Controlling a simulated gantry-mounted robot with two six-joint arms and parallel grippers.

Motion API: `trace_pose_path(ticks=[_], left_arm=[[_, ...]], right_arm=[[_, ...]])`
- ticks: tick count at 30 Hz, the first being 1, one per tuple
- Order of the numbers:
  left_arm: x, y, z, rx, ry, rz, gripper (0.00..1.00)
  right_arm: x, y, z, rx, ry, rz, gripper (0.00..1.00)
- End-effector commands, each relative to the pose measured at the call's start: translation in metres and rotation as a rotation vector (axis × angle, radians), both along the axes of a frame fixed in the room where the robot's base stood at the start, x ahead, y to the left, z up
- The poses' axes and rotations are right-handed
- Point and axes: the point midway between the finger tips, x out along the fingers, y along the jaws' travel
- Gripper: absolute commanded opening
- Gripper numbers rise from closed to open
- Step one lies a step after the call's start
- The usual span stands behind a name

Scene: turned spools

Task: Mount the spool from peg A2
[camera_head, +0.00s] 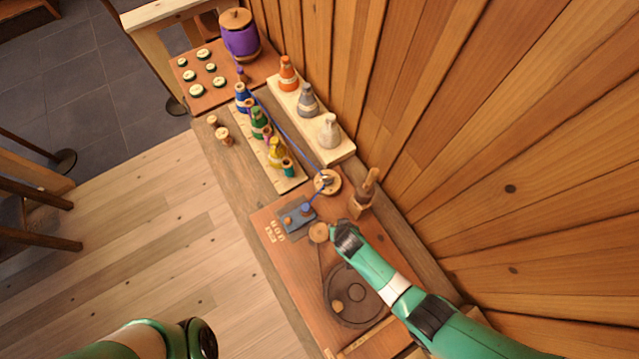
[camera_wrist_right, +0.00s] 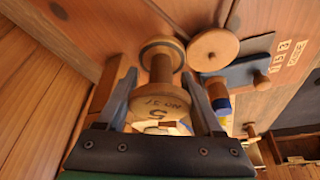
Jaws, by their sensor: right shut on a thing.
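My right gripper (camera_head: 342,230) hangs over the bench beside a round wooden disc (camera_head: 319,232). In the right wrist view its two fingers (camera_wrist_right: 158,95) are shut on a bare wooden spool (camera_wrist_right: 147,108). The near flange faces the camera and carries dark lettering, partly unreadable. The far end, by a dark-ringed round part (camera_wrist_right: 162,50), lies left of the disc (camera_wrist_right: 213,48); I cannot tell whether it touches anything. The head view hides the held spool behind the gripper. Part of my left arm shows at the lower left; its gripper is out of view.
A belt runs from the disc to a large dark wheel (camera_head: 355,308). A blue plate with knobs (camera_head: 296,218) is close by. A wooden block (camera_head: 359,208) stands near the gripper.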

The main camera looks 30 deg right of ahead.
Motion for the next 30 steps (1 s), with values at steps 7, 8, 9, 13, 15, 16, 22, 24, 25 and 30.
trace_pose_path(ticks=[7,8,9,13,15,16,22,24,25,30], left_arm=[[0.0,0.0,-0.001,0.0,0.0,0.0,0.62],[0.0,0.0,-0.002,0.0,0.0,0.0,0.62],[0.0,0.0,-0.002,0.0,0.0,0.0,0.62],[0.0,0.0,-0.003,0.0,0.0,0.0,0.62],[0.0,0.0,-0.004,0.0,0.0,0.0,0.62],[0.0,0.0,-0.004,0.0,0.0,0.0,0.62],[0.0,0.0,-0.006,0.0,0.0,0.0,0.62],[0.0,0.0,-0.007,0.0,0.0,0.0,0.62],[0.0,0.0,-0.007,0.0,0.0,0.0,0.62],[0.0,0.0,-0.009,0.0,0.0,0.0,0.62]], right_arm=[[0.007,0.01,0.0,0.0,-0.001,0.001,0.13],[0.007,0.012,0.0,0.0,-0.001,0.001,0.13],[0.008,0.013,0.0,0.0,0.0,0.002,0.13],[0.011,0.018,0.0,0.0,-0.001,0.001,0.13],[0.013,0.021,0.0,-0.001,-0.001,0.001,0.13],[0.014,0.022,0.0,0.0,0.0,0.001,0.13],[0.018,0.03,0.0,0.0,0.0,0.001,0.13],[0.02,0.033,0.0,0.0,0.0,0.001,0.13],[0.021,0.034,0.0,0.0,0.0,0.001,0.13],[0.025,0.041,-0.001,0.0,0.0,0.001,0.13]])
